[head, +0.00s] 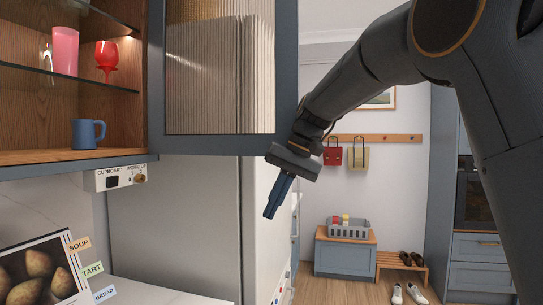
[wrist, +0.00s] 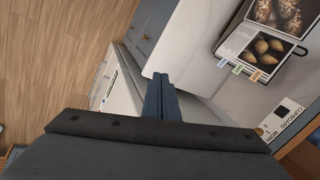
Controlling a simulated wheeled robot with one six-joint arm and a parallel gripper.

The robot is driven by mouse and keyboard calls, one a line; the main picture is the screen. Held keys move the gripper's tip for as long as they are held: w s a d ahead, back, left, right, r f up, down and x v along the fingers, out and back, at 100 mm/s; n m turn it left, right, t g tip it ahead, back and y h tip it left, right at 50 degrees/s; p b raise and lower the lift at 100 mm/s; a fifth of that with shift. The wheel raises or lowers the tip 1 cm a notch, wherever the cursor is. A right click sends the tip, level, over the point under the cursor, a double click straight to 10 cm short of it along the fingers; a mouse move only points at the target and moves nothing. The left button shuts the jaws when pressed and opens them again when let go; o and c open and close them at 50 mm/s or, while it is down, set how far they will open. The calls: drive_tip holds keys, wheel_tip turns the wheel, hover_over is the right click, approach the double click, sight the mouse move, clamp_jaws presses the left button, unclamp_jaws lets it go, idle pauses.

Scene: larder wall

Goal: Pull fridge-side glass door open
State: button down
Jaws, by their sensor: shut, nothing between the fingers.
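The glass door (head: 215,145) has a blue-grey frame and a reeded pane. In the head view it stands swung out from the wall cupboard, whose shelves show uncovered at left. No handle on the door can be made out. My gripper (head: 270,212) is below the door's lower right corner, pointing down, its dark blue fingers together and empty. It appears apart from the door, though the depth between them is hard to judge. In the wrist view my gripper (wrist: 161,78) shows its closed fingers with nothing between them; the door cannot be made out there.
The cupboard holds a pink tumbler (head: 65,50), a red goblet (head: 106,60) and a blue mug (head: 88,133). A tall grey panel (head: 175,225) stands below the door. An open book (head: 40,270) rests at lower left.

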drive_tip(key=w+d+f+m+y, duration=0.2)
drive_tip(key=w+d+f+m, duration=0.1)
drive_tip(key=d+f, duration=0.15)
drive_tip(key=w+d+r+n+y+b, duration=0.1)
drive_tip(key=w+d+r+y, duration=0.2)
drive_tip(key=w+r+y, duration=0.4)
drive_tip(key=w+d+r+y+b, duration=0.1)
drive_tip(key=w+d+r+y, duration=0.3)
drive_tip(key=r, duration=0.6)
drive_tip(key=s+a+p, duration=0.2)
drive_tip(key=a+p, duration=0.3)
drive_tip(key=a, duration=0.6)
drive_tip(key=shift+s+a+p, duration=0.25)
drive_tip(key=shift+a+p, duration=0.05)
drive_tip(key=shift+a, duration=0.05)
drive_tip(key=shift+f, duration=0.1)
